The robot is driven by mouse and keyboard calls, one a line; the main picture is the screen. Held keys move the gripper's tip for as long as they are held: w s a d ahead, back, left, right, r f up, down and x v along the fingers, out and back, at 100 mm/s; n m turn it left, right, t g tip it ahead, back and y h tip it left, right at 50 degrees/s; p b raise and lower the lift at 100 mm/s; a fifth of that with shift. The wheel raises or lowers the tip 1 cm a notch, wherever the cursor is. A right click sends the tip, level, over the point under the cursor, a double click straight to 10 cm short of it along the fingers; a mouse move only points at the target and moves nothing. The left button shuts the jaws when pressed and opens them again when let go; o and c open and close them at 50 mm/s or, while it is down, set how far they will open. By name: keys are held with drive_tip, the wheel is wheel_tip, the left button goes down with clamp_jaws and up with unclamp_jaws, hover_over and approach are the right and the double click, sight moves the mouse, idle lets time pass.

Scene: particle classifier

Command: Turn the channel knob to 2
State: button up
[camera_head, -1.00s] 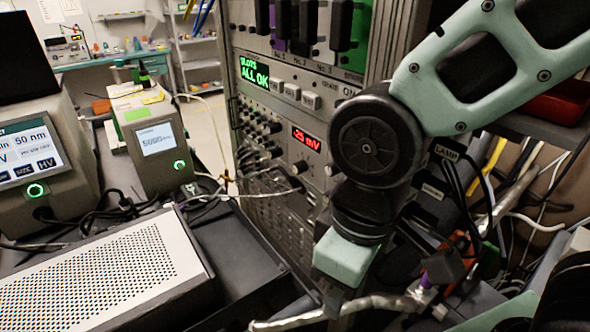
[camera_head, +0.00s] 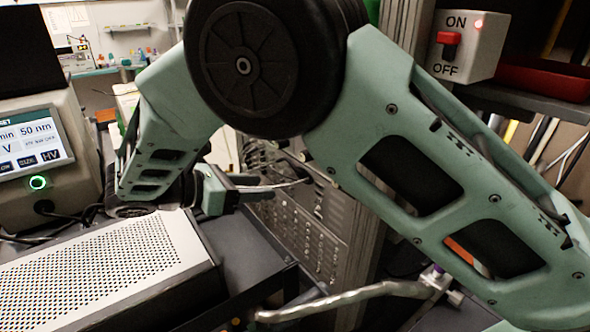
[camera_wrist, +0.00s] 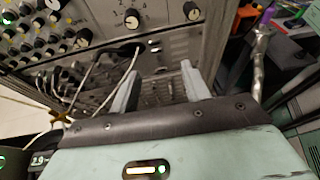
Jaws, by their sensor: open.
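Several knobs show on the instrument rack in the wrist view. A knob with a white dial (camera_wrist: 53,5) is at the upper left. In the head view my gripper (camera_head: 262,184) is beside the rack front, and my arm hides most of the upper panels.
A perforated metal box (camera_head: 105,262) lies at lower left, with a touchscreen unit (camera_head: 38,145) behind it. Cables (camera_wrist: 88,72) hang across the rack front near my left finger. A red ON/OFF switch (camera_head: 449,43) is at upper right. A silver pipe (camera_head: 345,297) crosses the foreground.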

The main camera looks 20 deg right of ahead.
sight(302, 157)
drive_tip(key=w+a+n+t+h, duration=0.1)
drive_tip(key=w+a+t+h, duration=0.15)
drive_tip(key=a, duration=0.25)
drive_tip(key=shift+h, duration=0.35)
drive_tip(key=p+x, duration=0.1)
drive_tip(key=x, duration=0.4)
drive_tip(key=p+x, duration=0.1)
drive_tip(key=x, duration=0.5)
drive_tip(key=s+p+x, duration=0.1)
drive_tip(key=x, duration=0.5)
drive_tip(key=shift+w+d+r, duration=0.1)
drive_tip(key=shift+d+r, duration=0.05)
drive_tip(key=shift+d, duration=0.15)
drive_tip(key=c, duration=1)
